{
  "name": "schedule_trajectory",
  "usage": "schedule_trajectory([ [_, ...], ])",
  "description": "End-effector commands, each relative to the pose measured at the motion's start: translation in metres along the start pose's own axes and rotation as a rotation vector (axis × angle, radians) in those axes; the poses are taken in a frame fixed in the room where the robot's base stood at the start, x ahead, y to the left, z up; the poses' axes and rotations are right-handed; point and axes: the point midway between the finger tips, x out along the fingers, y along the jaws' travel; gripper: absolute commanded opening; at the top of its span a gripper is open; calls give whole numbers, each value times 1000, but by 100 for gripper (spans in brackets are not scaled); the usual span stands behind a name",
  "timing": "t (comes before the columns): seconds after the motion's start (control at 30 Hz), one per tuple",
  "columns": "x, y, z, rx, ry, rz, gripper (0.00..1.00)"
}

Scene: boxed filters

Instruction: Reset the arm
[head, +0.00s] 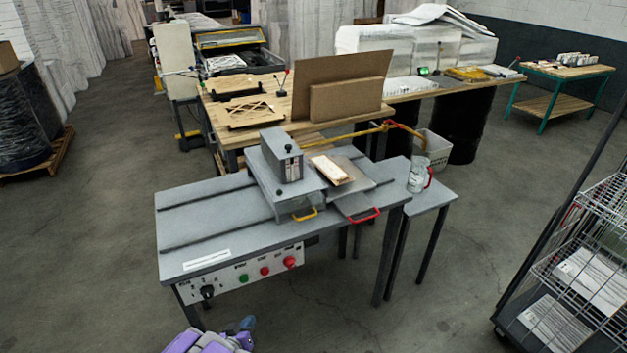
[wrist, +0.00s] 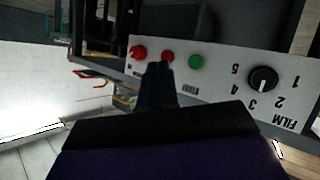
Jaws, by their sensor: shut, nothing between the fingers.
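My arm, purple and dark, shows at the bottom of the head view, in front of the grey machine table (head: 225,232). My gripper (head: 247,323) is a small dark shape at its end, below the control panel (head: 240,277). In the wrist view my gripper (wrist: 157,72) is dark and shut, with nothing seen in it. The fingers reach up in front of the panel (wrist: 225,80), which appears upside down. I cannot tell the exact gap between fingertips and panel.
The panel has a black knob (wrist: 263,80), a green button (wrist: 196,62) and red buttons. A glass jug (head: 418,174) stands at the table's right. A wire rack cart (head: 590,250) stands at the right. The floor at left (head: 80,250) is clear.

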Motion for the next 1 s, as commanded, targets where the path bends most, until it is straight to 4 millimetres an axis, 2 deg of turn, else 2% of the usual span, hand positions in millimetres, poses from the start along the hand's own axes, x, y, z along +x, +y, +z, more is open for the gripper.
schedule_trajectory([
  [0.2, 5, -3, -33, 66, -67, -85, 0],
  [0.3, 6, -1, -57, 110, -108, -144, 0],
  [0.57, -5, 23, -125, 208, -247, -329, 0],
  [0.77, -28, 54, -164, 244, -354, -452, 0],
  [0.9, -50, 84, -187, 255, -424, -523, 0],
  [1.0, -69, 111, -196, 253, -481, -565, 0],
])
